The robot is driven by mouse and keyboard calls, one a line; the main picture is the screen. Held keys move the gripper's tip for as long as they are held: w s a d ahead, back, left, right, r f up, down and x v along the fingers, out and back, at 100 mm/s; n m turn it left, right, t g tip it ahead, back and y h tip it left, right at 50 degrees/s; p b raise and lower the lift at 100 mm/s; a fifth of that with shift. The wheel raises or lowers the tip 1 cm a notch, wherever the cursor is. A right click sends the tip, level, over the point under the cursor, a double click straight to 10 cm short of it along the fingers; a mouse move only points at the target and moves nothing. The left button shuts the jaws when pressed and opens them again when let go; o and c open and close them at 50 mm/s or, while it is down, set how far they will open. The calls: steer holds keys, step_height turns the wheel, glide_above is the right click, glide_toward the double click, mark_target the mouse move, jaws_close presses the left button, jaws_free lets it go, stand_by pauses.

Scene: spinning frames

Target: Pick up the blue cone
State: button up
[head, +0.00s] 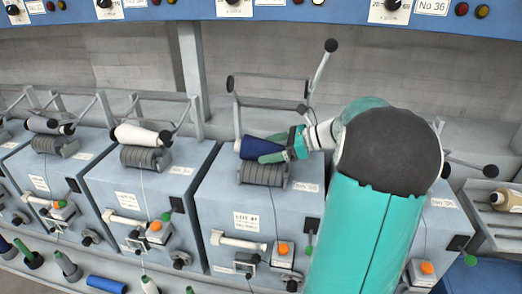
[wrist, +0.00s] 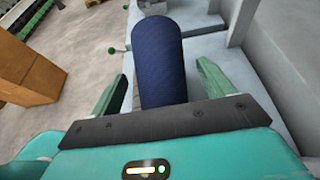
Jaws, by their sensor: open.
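The blue cone (head: 252,148) lies on its side on top of the grey grooved drum (head: 264,174) of the machine unit in the middle of the head view. My gripper (head: 271,148) comes at it from the right with its green fingers spread along the cone's two sides. In the wrist view, the blue cone (wrist: 160,65) stands out ahead between the two open fingers, with a gap visible on each side. The cone's near end is hidden behind the gripper's dark front plate.
Neighbouring units to the left carry a white cone (head: 140,136) and a grey cone (head: 48,125). A holder arm with black knobs (head: 331,46) rises behind the blue cone. A blue tube (head: 106,284) lies at the lower left. A brown box (wrist: 22,70) stands on the floor.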

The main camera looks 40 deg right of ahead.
steer(key=c, duration=1.2)
steer(key=shift+r, duration=0.1)
